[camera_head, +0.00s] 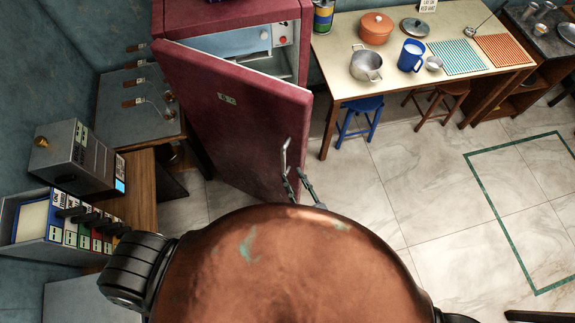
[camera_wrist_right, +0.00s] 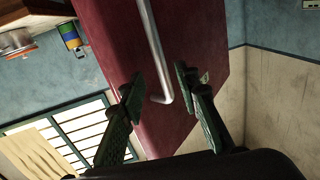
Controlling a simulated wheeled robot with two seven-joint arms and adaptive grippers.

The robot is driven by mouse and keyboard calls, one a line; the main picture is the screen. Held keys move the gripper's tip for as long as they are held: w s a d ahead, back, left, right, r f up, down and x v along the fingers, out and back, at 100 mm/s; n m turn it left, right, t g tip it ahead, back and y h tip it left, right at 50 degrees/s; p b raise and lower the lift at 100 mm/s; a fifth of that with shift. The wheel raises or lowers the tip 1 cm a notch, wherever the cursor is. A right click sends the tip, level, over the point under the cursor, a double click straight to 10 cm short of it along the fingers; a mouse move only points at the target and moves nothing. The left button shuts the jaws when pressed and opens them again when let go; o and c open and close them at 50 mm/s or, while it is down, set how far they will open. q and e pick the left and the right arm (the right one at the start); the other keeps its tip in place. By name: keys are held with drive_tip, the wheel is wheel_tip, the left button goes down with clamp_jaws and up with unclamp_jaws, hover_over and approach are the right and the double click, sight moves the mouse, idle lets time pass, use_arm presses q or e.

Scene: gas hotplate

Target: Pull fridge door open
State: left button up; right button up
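The dark red fridge (camera_head: 230,14) stands at the back, left of centre in the head view. Its door (camera_head: 215,110) is partly open, swung toward me, and the pale interior (camera_head: 245,50) shows above its top edge. The metal bar handle (camera_head: 285,155) is on the door's free side; it also shows in the right wrist view (camera_wrist_right: 153,45). My right gripper (camera_head: 296,174) is at the handle's lower end. In the wrist view, its two dark fingers (camera_wrist_right: 160,80) are spread on either side of the handle with visible gaps. My left gripper is not in view.
A table (camera_head: 340,82) with an orange pot (camera_head: 376,28), a steel pot (camera_head: 366,64) and a blue mug (camera_head: 411,55) stands right of the fridge. A blue stool (camera_head: 361,105) is under it. Control boxes (camera_head: 80,158) stand at the left.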

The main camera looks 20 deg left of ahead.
drive_tip(key=shift+v, duration=1.9)
